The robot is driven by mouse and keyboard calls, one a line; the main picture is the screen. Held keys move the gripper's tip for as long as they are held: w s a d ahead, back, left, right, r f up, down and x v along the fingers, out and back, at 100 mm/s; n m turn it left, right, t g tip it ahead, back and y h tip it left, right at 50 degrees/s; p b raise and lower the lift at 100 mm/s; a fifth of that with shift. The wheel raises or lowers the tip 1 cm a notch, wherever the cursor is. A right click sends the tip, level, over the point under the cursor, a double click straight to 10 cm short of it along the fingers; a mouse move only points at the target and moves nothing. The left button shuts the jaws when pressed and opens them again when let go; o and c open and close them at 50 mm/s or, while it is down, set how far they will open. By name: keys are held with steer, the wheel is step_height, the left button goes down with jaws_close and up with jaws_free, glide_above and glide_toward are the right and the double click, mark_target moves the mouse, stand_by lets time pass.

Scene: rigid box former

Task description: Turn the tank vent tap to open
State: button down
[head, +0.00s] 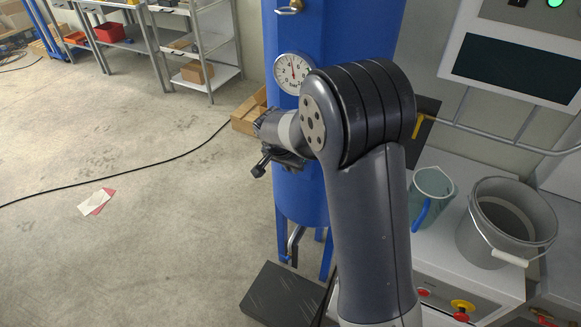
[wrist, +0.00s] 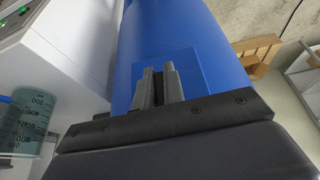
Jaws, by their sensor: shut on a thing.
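The blue tank (head: 333,30) stands upright behind my arm, and its blue side also fills the middle of the wrist view (wrist: 200,45). In the wrist view my gripper (wrist: 158,82) has its two grey fingers close together in front of a square blue plate (wrist: 190,68) on the tank. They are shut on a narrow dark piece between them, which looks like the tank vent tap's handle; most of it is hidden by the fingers. In the head view my arm hides the fingertips and the tap, so I cannot tell how far the tap is turned.
A round gauge (head: 293,73) sits on the tank just left of my arm. A measuring jug (head: 431,195) and a grey bucket (head: 506,222) stand on the bench at right. A cardboard box (head: 248,112) lies behind my wrist. The floor at left is mostly clear.

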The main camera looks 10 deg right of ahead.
stand_by(0.3)
steer(key=c, duration=1.5)
jaws_free()
steer(key=b+v, duration=0.1)
steer(key=v, duration=0.9)
steer(key=shift+r, duration=0.35)
steer(key=shift+s+a, duration=0.1)
steer(key=shift+a, duration=0.05)
